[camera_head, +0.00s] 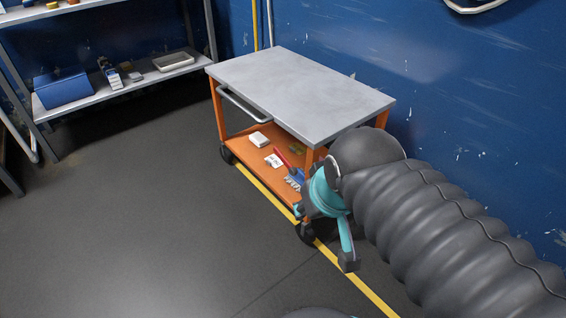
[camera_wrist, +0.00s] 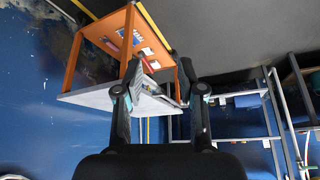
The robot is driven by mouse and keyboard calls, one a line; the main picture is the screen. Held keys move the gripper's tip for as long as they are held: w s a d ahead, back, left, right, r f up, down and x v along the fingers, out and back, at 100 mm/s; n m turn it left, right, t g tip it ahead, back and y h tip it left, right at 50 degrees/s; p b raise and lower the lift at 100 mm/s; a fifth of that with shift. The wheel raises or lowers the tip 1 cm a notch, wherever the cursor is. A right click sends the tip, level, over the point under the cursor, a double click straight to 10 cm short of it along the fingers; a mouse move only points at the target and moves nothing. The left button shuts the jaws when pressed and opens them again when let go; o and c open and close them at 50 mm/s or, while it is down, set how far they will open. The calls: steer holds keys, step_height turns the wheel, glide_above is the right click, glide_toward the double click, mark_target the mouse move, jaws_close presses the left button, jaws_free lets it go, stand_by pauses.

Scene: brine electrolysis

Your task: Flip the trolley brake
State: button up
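The trolley (camera_head: 300,88) has a grey top, an orange frame and lower shelf, and black wheels. It stands against the blue wall in the head view. The trolley also shows upside down in the wrist view (camera_wrist: 130,22), beyond my fingers. Its near front wheel (camera_head: 305,233) is just beside and below my wrist. I cannot make out a brake lever on it; the wheel is small and partly covered. My gripper (camera_wrist: 157,66) has its two black fingers apart, with nothing seen held between them.
A yellow line (camera_head: 345,274) runs along the floor by the trolley. A metal rack (camera_head: 110,95) with a blue box stands at the left. The floor in front is clear.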

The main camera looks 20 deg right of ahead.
steer(key=shift+a+f, duration=0.1)
steer(key=shift+a, duration=0.05)
steer(key=c, duration=0.4)
steer(key=shift+w+a+f, duration=0.1)
steer(key=shift+w+f, duration=0.05)
steer(key=shift+f, duration=0.15)
jaws_close()
steer(key=w+a+f+n+g+h+b, duration=0.15)
steer(key=w+f+n+h, duration=0.35)
steer(key=w+f, duration=0.65)
steer(key=w+f+n+g+h, duration=0.35)
steer(key=w+f, duration=0.45)
steer(key=f, duration=0.7)
steer(key=w+a+f+n+g+h+b, duration=0.1)
steer(key=w+f+n+h, duration=0.45)
steer(key=w+f, duration=0.6)
steer(key=w+a+f+n+t+h, duration=0.1)
steer(key=w+f+n+t+h, duration=0.2)
steer(key=w+f+t, duration=0.15)
steer(key=w+a+r+t+h, duration=0.2)
steer(key=w+r, duration=0.4)
steer(key=r, duration=0.3)
steer(key=shift+a+n+h, duration=0.3)
steer(key=shift+a, duration=0.05)
